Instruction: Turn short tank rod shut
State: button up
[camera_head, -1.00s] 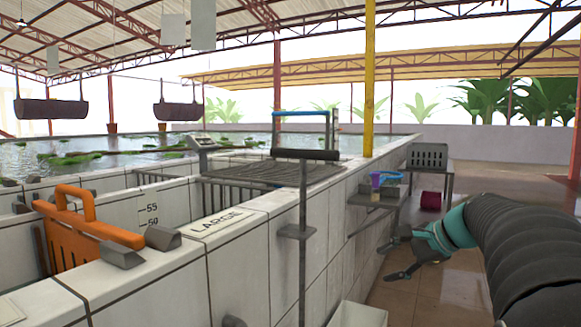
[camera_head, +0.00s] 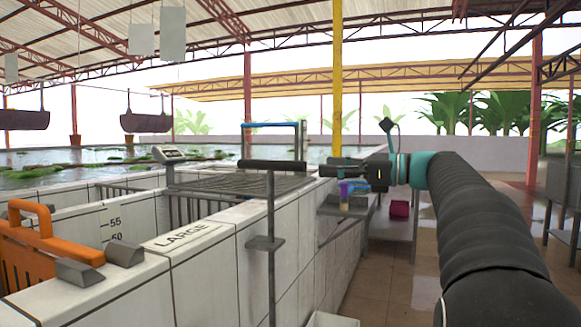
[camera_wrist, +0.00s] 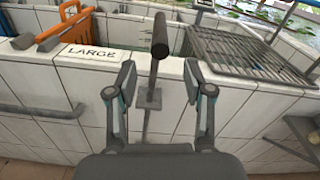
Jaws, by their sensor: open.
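A grey rod (camera_head: 270,200) with a dark crossbar handle (camera_head: 273,165) stands upright against the outer face of the white tiled tank wall, with a small bracket plate (camera_head: 265,243) partway down. In the wrist view the handle (camera_wrist: 160,35) points roughly away from me, and its post (camera_wrist: 150,85) shows between my fingers. My gripper (camera_head: 328,170) is level with the handle and just right of it in the head view. In the wrist view my gripper (camera_wrist: 159,66) is open and empty, its two fingers spread either side of the rod. I see no contact.
The tank wall carries a "LARGE" label (camera_head: 185,236). An orange slotted panel (camera_head: 45,240) and grey blocks are at left. A metal grate (camera_head: 240,183) and a blue-handled frame (camera_head: 270,125) lie behind the rod. A side shelf (camera_head: 335,207) holds small containers. Tiled floor is open at right.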

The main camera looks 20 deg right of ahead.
aim_at(274, 164)
jog(key=x, duration=1)
jog(key=shift+w, duration=0.1)
jog(key=shift+c, duration=0.3)
grip_shut()
